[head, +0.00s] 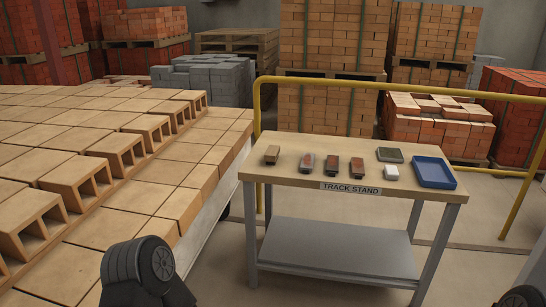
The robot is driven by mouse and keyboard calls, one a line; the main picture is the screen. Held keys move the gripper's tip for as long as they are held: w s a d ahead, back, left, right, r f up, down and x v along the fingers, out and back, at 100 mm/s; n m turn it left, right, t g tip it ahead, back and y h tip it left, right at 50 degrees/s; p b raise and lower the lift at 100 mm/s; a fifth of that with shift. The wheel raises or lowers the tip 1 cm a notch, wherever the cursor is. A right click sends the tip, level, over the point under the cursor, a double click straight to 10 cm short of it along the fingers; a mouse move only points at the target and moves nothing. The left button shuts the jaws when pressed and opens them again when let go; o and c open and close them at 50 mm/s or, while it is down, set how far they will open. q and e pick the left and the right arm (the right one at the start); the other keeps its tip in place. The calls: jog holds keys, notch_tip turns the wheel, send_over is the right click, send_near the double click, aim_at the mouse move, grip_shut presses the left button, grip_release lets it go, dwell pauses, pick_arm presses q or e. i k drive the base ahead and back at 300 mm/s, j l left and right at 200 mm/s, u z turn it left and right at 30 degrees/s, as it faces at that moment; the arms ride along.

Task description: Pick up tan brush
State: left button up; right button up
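A small tan block-shaped item with a dark lower edge, which looks like the tan brush (272,153), lies at the left end of the tabletop of the table labelled "TRACK STAND" (300,143). Nothing is touching it from above. Parts of my own dark arms show at the bottom left and bottom right corners. Neither gripper's fingers are in view.
To its right are several reddish-brown items (332,164), a white block (391,172), a dark flat tray (390,155) and a blue tray (434,172). Rows of hollow bricks (110,150) stand left of the table. A yellow rail (400,87) runs behind it.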

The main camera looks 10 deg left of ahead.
aim_at(271, 155)
jog(key=i+j+z, duration=0.3)
jog(key=i+j, duration=0.25)
jog(key=i, duration=0.4)
jog(key=i+j+z, duration=0.35)
jog(key=i+j, duration=0.45)
jog(key=i, duration=0.05)
